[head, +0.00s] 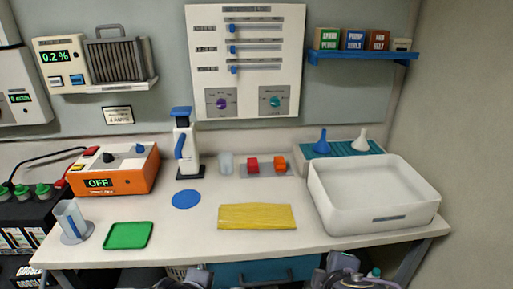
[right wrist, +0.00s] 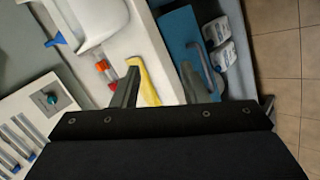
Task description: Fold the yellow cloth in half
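The yellow cloth (head: 257,217) lies flat on the white table, near its front edge, as a wide rectangle with faint lines along it. It also shows in the right wrist view (right wrist: 147,82), partly hidden behind a finger. My right gripper (right wrist: 160,72) is open and empty, its two fingers well apart. In the head view the right gripper (head: 341,264) is at the table's front edge, right of the cloth and apart from it. My left gripper (head: 199,275) is at the bottom edge of the head view, front left of the cloth; its fingers are too cut off to read.
A blue disc (head: 186,199) and a green tray (head: 128,235) lie left of the cloth. A large white basin (head: 375,229) stands to the right. Behind are a holder with red and orange blocks (head: 265,170) and a white-and-blue bottle (head: 184,145). The table around the cloth is clear.

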